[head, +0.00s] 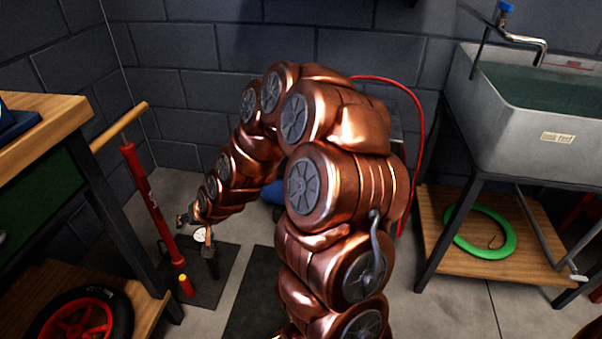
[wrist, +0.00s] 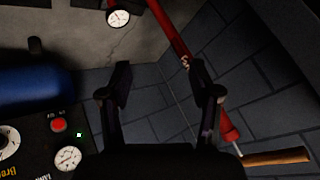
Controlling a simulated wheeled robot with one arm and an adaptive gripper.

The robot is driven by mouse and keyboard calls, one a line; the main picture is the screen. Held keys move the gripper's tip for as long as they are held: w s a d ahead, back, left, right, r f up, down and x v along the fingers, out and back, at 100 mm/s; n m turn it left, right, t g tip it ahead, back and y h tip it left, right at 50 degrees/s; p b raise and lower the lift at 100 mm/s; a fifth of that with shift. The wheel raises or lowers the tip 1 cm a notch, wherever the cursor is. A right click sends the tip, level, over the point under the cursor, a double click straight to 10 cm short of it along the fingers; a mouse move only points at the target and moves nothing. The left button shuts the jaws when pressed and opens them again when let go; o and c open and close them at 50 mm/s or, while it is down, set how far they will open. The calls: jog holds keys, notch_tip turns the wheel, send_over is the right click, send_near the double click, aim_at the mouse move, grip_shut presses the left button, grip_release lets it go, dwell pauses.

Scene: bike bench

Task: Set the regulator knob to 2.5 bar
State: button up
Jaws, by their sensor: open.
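In the wrist view a dark panel (wrist: 105,148) at the lower left carries a red button (wrist: 58,125), a small green light (wrist: 79,134) and a white gauge (wrist: 68,158). A white round dial (wrist: 6,145) is cut off by the left edge; I cannot tell whether it is the regulator knob. The gauge readings are too small to read. A blue tank (wrist: 35,86) lies beside the panel. My gripper (wrist: 159,80) is open and empty, to the right of the panel and apart from it. In the head view my gripper (head: 190,216) is near the red pump.
A red floor pump (head: 150,200) with a wooden handle (head: 118,127) stands close to my gripper; its gauge (wrist: 118,18) shows in the wrist view. A workbench (head: 45,118) is at left, a sink (head: 535,125) at right. My arm hides most of a blue object (head: 273,192).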

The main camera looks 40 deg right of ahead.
jog(key=w+d+f+m+t+h, duration=0.2)
jog(key=w+d+m+h, duration=0.15)
jog(key=d, duration=0.45)
jog(key=w+d+f+m+t+h, duration=0.3)
jog(key=w+d+m, duration=0.1)
jog(key=d, duration=0.5)
jog(key=s+d+f+m+g+h, duration=0.15)
jog(key=s+d+m+h, duration=0.3)
jog(key=d, duration=0.45)
jog(key=s+d+f+m+g+h, duration=0.1)
jog(key=s+d+f+m+h, duration=0.15)
jog(key=s+d+h, duration=0.5)
jog(key=w+d+y+b, duration=0.2)
jog(key=w+d, duration=0.3)
jog(key=d, duration=0.3)
jog(key=shift+w+r+b, duration=0.3)
jog(key=shift+r+b, duration=0.05)
jog(key=shift+b, duration=0.4)
jog(key=shift+c, duration=0.2)
